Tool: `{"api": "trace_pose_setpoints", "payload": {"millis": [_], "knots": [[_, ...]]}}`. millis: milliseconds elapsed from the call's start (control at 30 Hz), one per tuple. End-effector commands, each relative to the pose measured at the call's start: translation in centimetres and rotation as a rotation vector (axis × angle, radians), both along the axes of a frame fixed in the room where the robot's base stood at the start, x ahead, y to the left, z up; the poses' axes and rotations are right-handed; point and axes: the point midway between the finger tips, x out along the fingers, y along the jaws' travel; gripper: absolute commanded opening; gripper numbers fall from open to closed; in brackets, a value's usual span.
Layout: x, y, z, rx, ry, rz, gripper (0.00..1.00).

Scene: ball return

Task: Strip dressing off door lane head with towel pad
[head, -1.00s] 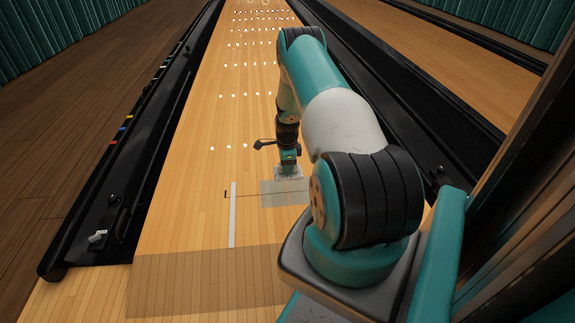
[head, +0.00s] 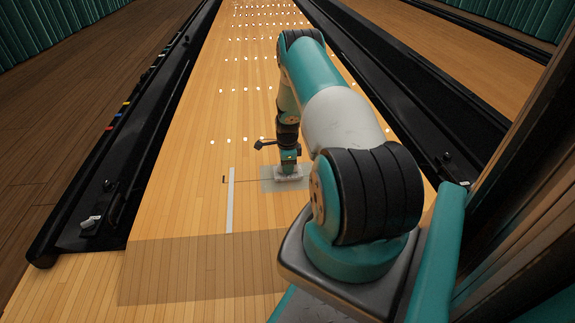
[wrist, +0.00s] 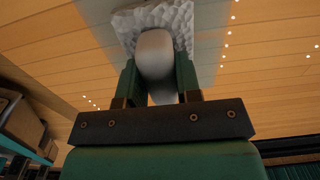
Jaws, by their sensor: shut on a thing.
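My gripper (wrist: 160,88) is shut on the grey, rounded handle of the towel pad (wrist: 123,22). The pad is white and rough-textured. In the head view the pad (head: 291,177) is low over the lane and looks flat; I cannot tell for sure whether it touches. A pale, greyish see-through patch of dressing (head: 270,186) lies on the lane, partly under the pad and showing to its left and nearer side. Part of the patch is hidden by the pad and my arm. The wooden lane (head: 190,205) runs away from me.
A white strip (head: 231,205) with a thin line lies left of the patch. A darker rectangle (head: 195,270) crosses the front boards. Black gutters run along both sides, the left one (head: 115,170) carrying a small white item (head: 91,222). A dark upright stands close at right.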

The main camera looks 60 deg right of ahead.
Motion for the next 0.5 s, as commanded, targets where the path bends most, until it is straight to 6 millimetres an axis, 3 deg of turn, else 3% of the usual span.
{"api": "trace_pose_setpoints", "payload": {"millis": [500], "knots": [[1.9,6.1,0.2,0.002,0.002,0.003,0.13]]}}
